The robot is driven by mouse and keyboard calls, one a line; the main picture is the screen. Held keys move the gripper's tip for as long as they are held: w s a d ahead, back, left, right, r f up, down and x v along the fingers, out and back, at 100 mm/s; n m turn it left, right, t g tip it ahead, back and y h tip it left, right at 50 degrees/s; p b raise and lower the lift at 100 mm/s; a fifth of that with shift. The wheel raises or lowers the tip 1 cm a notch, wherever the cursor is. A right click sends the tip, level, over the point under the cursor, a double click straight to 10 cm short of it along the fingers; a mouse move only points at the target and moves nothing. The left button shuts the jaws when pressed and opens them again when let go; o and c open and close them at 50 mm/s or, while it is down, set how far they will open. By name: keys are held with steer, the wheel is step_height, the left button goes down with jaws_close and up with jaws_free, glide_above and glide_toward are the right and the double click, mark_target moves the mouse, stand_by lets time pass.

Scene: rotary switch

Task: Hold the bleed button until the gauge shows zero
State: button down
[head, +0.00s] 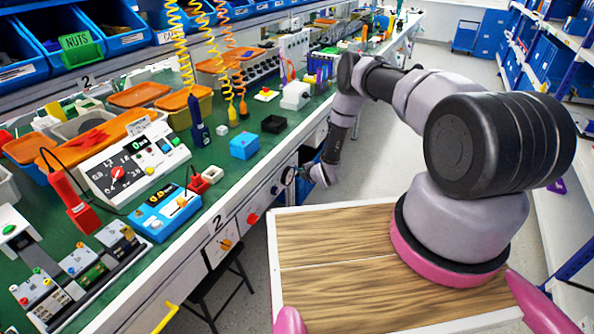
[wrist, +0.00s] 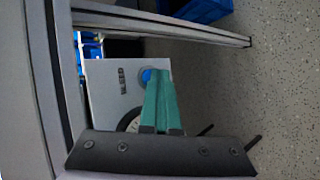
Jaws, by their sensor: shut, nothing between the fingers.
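A blue button (wrist: 147,76) sits on a pale grey panel (wrist: 103,98) in the wrist view, with a small dark label beside it. The teal fingers of my gripper (wrist: 157,73) are shut together with nothing between them. Their tips are at the button and cover part of it; I cannot tell whether they press it. A round gauge (wrist: 131,122) on the same panel is mostly hidden behind the fingers, and its reading cannot be made out. In the head view my gripper (head: 304,175) is at the bench's front side, next to the dark-rimmed gauge (head: 288,175); the button is not discernible there.
The green-topped bench (head: 235,175) is crowded with bins, instruments and tools. Other front panels with knobs, including a red one (head: 253,218), lie nearer. A stool (head: 228,275) stands below. The aisle floor (head: 425,140) is clear.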

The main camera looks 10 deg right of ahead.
stand_by(0.8)
steer(key=shift+s+d, duration=0.5)
steer(key=shift+d, duration=0.15)
steer(key=shift+d, duration=0.1)
steer(key=s+d, duration=0.1)
steer(key=d, duration=0.1)
steer(key=s+d, duration=0.2)
stand_by(0.5)
